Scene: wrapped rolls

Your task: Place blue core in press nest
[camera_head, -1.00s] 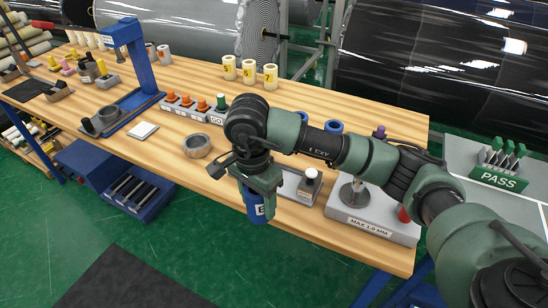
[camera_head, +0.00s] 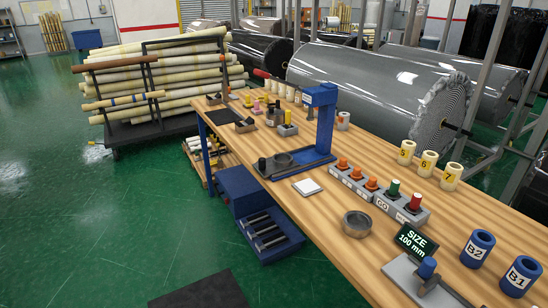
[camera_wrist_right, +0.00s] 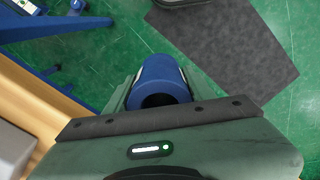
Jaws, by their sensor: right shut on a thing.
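A blue hollow core (camera_wrist_right: 160,68) is held in my right gripper (camera_wrist_right: 160,92) in the right wrist view, with its dark bore facing the camera. Green floor shows behind it, and the wooden table edge is at the left. The blue press (camera_head: 322,105) stands on the table in the head view, its column upright on a blue base. A dark ring-shaped nest (camera_head: 280,161) sits on that base and looks empty. Two other blue cores, B2 (camera_head: 477,249) and B1 (camera_head: 519,277), stand upright at the right. My left gripper is in neither current view.
A grey metal ring (camera_head: 357,224) and a white pad (camera_head: 308,187) lie on the table (camera_head: 325,225). A button box (camera_head: 400,207), a size display (camera_head: 411,240) and cream cores (camera_head: 428,163) stand nearby. A dark mat (camera_head: 205,292) lies on the floor.

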